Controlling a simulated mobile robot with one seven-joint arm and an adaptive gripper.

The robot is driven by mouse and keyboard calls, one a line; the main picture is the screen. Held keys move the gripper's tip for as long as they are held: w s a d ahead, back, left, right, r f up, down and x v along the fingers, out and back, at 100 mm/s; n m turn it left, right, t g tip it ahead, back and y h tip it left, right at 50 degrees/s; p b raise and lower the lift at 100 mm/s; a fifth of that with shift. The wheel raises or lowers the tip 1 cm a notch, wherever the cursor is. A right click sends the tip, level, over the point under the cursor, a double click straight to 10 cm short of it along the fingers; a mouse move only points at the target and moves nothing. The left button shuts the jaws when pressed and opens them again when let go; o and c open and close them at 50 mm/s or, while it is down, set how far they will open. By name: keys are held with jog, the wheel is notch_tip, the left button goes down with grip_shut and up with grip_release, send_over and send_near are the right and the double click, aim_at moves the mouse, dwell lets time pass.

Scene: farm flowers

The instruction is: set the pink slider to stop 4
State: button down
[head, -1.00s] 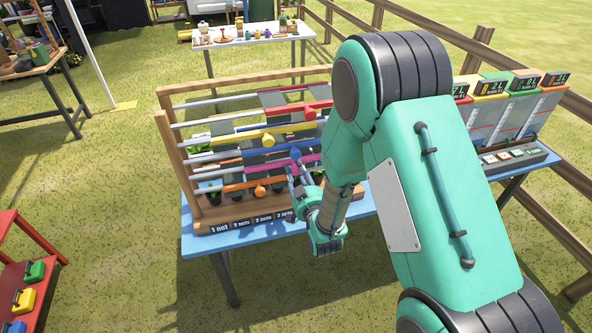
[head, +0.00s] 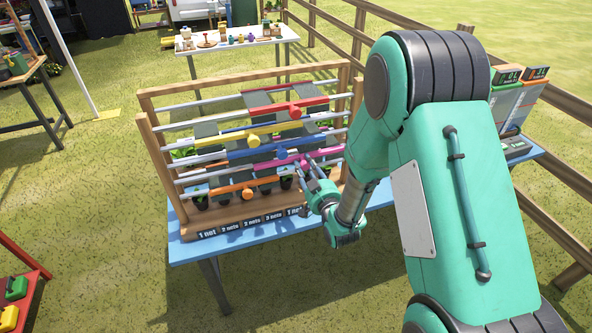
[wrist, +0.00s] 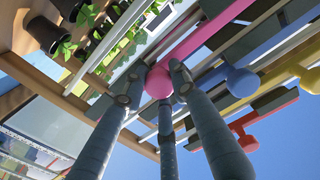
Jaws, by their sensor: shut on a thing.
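The pink slider (head: 325,153) is a long bar on a low metal rod of the wooden rack, right of the rack's middle. Its round knob (wrist: 159,82) shows in the wrist view with my fingers around it. My gripper (head: 306,170) is shut on this knob from the front, and the fingers partly hide it in the head view. The bar also crosses the upper middle of the wrist view (wrist: 205,36).
Red (head: 295,108), yellow (head: 253,141), blue (head: 282,153) and orange (head: 247,193) sliders sit on neighbouring rods. Potted plants (wrist: 52,30) stand behind the rods. Labels line the rack's base (head: 240,222). The rack stands on a blue table (head: 190,251).

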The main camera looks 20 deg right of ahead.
jog(key=shift+w+d+r, duration=0.15)
jog(key=shift+d+r, duration=0.25)
jog(key=shift+d, duration=0.25)
jog(key=c, duration=1.4)
grip_release()
jog(key=shift+d, duration=0.1)
jog(key=shift+o, duration=0.2)
jog(key=shift+f, duration=0.15)
jog(key=shift+s+f, duration=0.1)
jog(key=shift+s, duration=0.15)
jog(key=s, duration=1.1)
jog(key=shift+s, duration=0.35)
jog(key=shift+w, duration=0.15)
